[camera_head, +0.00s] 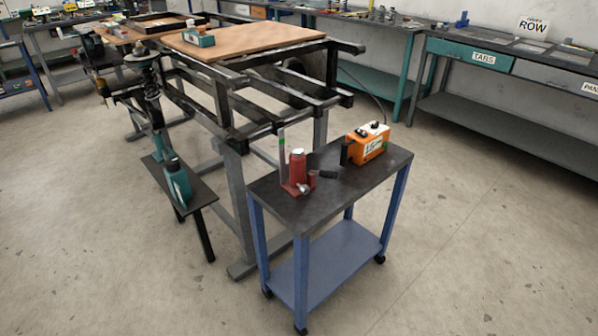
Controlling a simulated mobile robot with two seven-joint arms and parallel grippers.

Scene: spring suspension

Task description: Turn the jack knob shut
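A red bottle jack (298,167) with a pale top stands upright on the dark top of a blue-legged cart (262,194). A teal bottle-shaped thing (177,183), which may be another jack, stands on a low dark stand to the left of the cart. Neither of my grippers is in view.
An orange box-shaped device (367,143) with a cable sits at the cart's back right. A dark metal frame (240,130) bearing wooden boards (250,40) stands behind the cart. Workbenches (490,106) line the walls. The floor (470,230) right of the cart is clear.

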